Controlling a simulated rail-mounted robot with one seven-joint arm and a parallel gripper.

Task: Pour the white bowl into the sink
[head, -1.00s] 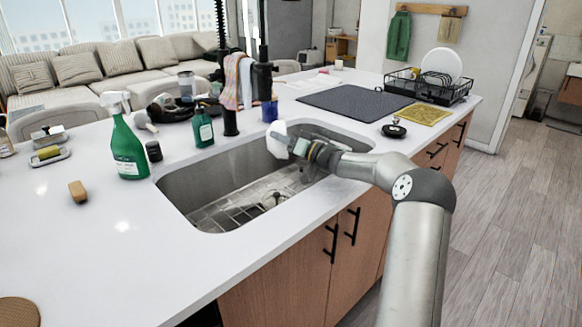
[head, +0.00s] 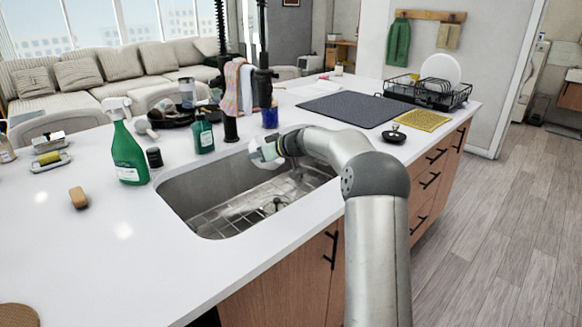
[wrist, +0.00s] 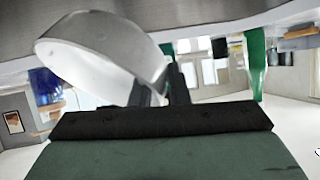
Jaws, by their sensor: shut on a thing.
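The white bowl (head: 256,153) is held over the far part of the sink, just below the faucet area. It also shows in the wrist view (wrist: 105,45), tipped on its side, with its rim gripped. My gripper (head: 281,147) is shut on the bowl's rim, and its dark fingers show in the wrist view (wrist: 165,88). The steel sink (head: 185,187) lies open below, with a wire rack (head: 232,212) on its bottom. Whether anything is left inside the bowl, I cannot tell.
A drying mat (head: 352,108) and dish rack (head: 430,92) are at the right.

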